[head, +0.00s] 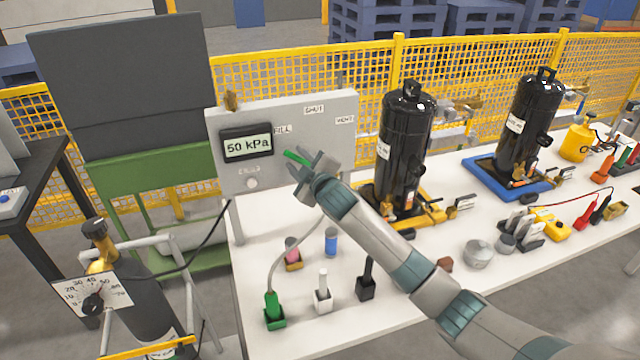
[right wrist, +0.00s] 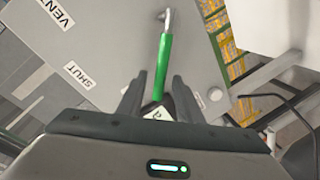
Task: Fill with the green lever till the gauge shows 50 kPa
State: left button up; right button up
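The gauge (head: 247,145) on the grey panel (head: 232,178) reads 50 kPa. The green lever (head: 296,158) is right of the gauge, its green end pointing left, below the FILL label (head: 282,129). In the right wrist view the green lever (right wrist: 163,62) runs from a metal pivot down between my fingers. My right gripper (head: 314,172) is at the lever. Its fingers (right wrist: 160,98) stand apart on both sides of the lever's end, with gaps visible, so it is open. My left gripper is not in view.
SHUT (head: 314,109) and VENT (head: 345,119) labels are on the panel. Two black compressors (head: 405,150) (head: 528,120) stand right of it on the white table (head: 250,255). A gas cylinder with a dial (head: 92,300) stands at left. Small plugs and holders occupy the table front.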

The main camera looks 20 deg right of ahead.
jog(key=b+v, duration=0.3)
jog(key=v, duration=1.2)
jog(key=shift+f, duration=0.1)
